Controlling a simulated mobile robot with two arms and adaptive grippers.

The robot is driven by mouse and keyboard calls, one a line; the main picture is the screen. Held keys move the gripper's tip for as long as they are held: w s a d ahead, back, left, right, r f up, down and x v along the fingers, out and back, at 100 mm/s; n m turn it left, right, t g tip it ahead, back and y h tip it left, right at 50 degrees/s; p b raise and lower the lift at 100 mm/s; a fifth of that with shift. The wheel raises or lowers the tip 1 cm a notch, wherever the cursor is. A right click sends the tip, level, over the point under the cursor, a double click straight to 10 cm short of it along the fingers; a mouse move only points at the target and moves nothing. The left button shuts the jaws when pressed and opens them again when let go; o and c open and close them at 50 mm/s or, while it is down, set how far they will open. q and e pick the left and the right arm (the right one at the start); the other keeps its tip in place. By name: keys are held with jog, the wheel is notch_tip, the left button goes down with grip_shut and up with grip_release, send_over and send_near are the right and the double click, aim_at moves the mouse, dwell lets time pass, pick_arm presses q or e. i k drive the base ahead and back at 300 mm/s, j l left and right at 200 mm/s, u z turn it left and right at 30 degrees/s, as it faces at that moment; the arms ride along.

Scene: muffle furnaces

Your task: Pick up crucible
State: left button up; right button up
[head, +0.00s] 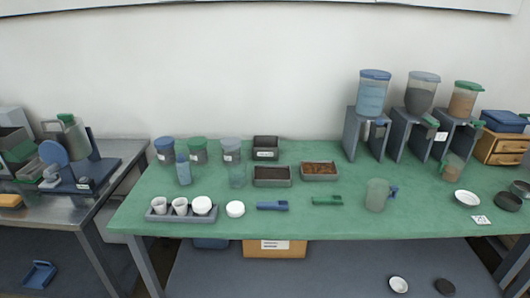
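White crucibles stand in a grey rack at the front left of the green table. The left crucible (159,203) and the middle crucible (180,205) look like open cups. The right one (202,205) has a white top that looks like a lid. A round white piece (235,209), perhaps a loose lid, lies on the table just right of the grey rack (170,216). Neither of my grippers shows in the head view.
The green table (340,226) also holds lidded jars (196,151), trays (272,177), blue (272,206) and green (327,200) scoops, and a clear jug (377,196). Dispensers (373,92) stand at the back right. A metal bench (85,205) is at left. The table's front strip is clear.

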aim_at(159, 204)
jog(key=i+l, duration=0.2)
jog(key=i+l+u, duration=0.65)
jog(key=i+l, duration=0.15)
